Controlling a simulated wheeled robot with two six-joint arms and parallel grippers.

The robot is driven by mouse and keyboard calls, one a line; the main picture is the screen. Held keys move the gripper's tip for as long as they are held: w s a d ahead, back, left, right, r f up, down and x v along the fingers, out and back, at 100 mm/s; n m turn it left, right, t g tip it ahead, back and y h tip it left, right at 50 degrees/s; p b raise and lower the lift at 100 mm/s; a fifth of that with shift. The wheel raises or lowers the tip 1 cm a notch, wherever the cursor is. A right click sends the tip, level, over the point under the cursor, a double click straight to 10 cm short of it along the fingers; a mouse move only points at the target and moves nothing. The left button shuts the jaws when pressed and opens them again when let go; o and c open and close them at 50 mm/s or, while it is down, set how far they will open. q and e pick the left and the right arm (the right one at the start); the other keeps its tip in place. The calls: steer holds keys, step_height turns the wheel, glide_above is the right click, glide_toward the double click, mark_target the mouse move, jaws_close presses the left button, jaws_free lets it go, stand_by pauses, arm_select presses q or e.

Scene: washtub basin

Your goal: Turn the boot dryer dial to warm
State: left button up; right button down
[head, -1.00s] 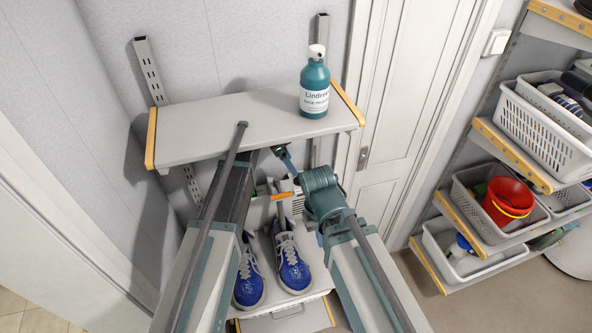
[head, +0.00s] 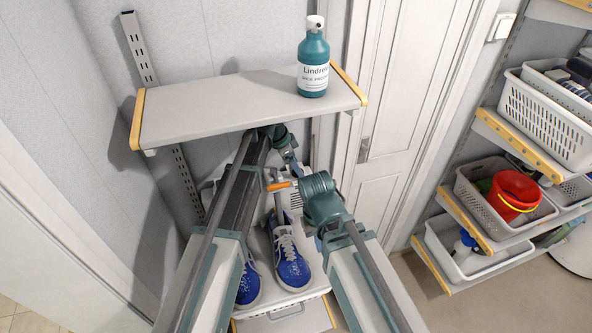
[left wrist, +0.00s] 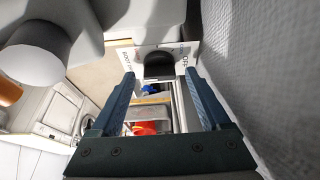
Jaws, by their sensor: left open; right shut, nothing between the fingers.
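The boot dryer's white panel (left wrist: 183,52) shows in the left wrist view, with a black dial (left wrist: 158,68) and lettering that reads "OFF" at its right. My left gripper (left wrist: 157,72) is open, its two blue fingers on either side of the dial in that picture. I cannot tell whether they touch it. In the head view the dryer is mostly hidden behind my arms; an orange part (head: 278,185) shows between them. My right gripper (head: 318,190) is shut and empty close by on the right; its fingertips are hard to make out.
Blue shoes (head: 290,262) stand on a white rack below my arms. A grey shelf (head: 215,105) with a teal spray bottle (head: 313,65) hangs just above them. A grey wall lies close beside the left gripper. Baskets and a red bucket (head: 515,192) fill shelves at right.

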arm_select(q)
jaws_close()
stand_by(0.4)
steer(key=shift+s+n, duration=0.1)
steer(key=shift+n, duration=0.2)
steer(key=n+t, duration=0.1)
steer(key=n, duration=0.2)
steer(key=shift+s+d+n+y, duration=0.1)
steer(key=shift+n+y, duration=0.2)
steer(key=shift+y, duration=0.1)
steer(key=n, duration=0.2)
steer(key=n+t+y, duration=0.1)
steer(key=n, duration=0.1)
steer(key=shift+d+n+t, duration=0.1)
steer(key=shift+n+t, duration=0.2)
steer(key=n+y, duration=0.1)
steer(key=n, duration=0.1)
steer(key=n+y, duration=0.1)
steer(key=n, duration=0.1)
steer(key=shift+d+n+t, duration=0.1)
steer(key=shift+n+t, duration=0.2)
steer(key=shift+d+n+y, duration=0.1)
steer(key=shift+n+y, duration=0.7)
steer(key=shift+n, duration=1.4)
